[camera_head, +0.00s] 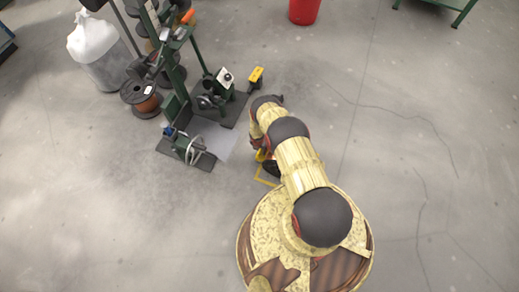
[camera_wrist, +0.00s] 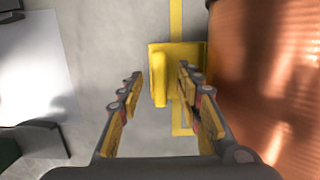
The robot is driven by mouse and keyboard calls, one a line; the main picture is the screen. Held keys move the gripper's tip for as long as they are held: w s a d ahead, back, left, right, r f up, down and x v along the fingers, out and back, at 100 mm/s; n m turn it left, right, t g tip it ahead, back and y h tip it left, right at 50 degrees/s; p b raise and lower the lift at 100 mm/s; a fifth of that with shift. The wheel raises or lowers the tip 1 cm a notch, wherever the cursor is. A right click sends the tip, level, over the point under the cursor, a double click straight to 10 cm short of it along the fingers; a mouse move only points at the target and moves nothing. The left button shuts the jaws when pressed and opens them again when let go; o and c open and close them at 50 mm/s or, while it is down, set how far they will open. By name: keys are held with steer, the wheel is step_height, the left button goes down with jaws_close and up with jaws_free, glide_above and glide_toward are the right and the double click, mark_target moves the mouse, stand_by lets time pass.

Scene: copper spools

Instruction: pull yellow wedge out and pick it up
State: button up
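The yellow wedge (camera_wrist: 184,58) is in the wrist view, on the grey floor close against the left side of a large copper spool (camera_wrist: 268,62). A raised yellow bar runs along the wedge's left part. My gripper (camera_wrist: 160,84) is open, with one finger left of that bar and the other over the wedge's right part. I see no finger clearly touching the wedge, and its height above the wedge is hard to tell. In the head view my arm hides most of the wedge and spool; a small yellow piece (camera_head: 260,155) shows beside the arm.
A yellow floor line (camera_wrist: 176,16) runs by the wedge. A pale sheet (camera_wrist: 35,65) lies left. In the head view a dark green machine (camera_head: 177,75), another copper spool (camera_head: 141,97) and a white sack (camera_head: 93,38) stand upper left.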

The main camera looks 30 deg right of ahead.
steer(key=shift+f, duration=0.6)
steer(key=shift+w, duration=0.1)
steer(key=shift+c, duration=1.4)
jaws_close()
